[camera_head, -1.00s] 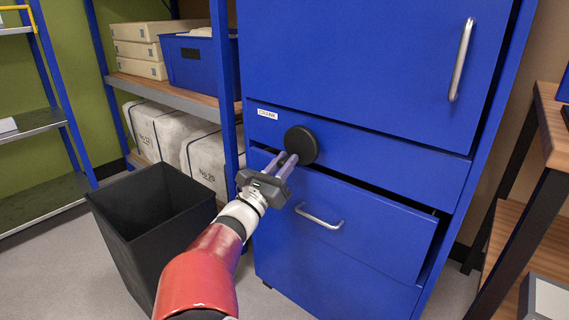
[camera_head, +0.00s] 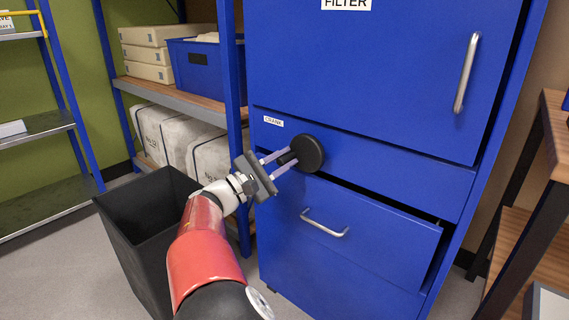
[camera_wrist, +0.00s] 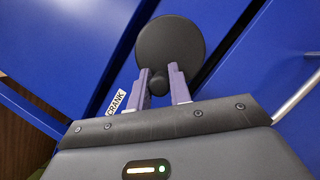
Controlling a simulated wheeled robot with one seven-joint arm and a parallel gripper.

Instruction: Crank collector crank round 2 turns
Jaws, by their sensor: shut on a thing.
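The collector crank (camera_head: 308,153) is a round black disc on the front of a blue cabinet (camera_head: 380,165), just right of a small "CRANK" label (camera_head: 273,121). A small dark knob (camera_wrist: 158,84) stands out from the disc and shows in the wrist view between the fingers. My gripper (camera_head: 281,160) reaches in from the left and is shut on this knob. In the wrist view the disc (camera_wrist: 170,48) is beyond the fingertips (camera_wrist: 161,80). In the head view the fingers partly hide the knob.
Below the crank, a drawer with a silver handle (camera_head: 324,223) stands slightly open. A black bin (camera_head: 150,215) stands on the floor at left. A shelf with a blue crate (camera_head: 205,70) is behind it. A wooden-topped bench (camera_head: 552,130) is at right.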

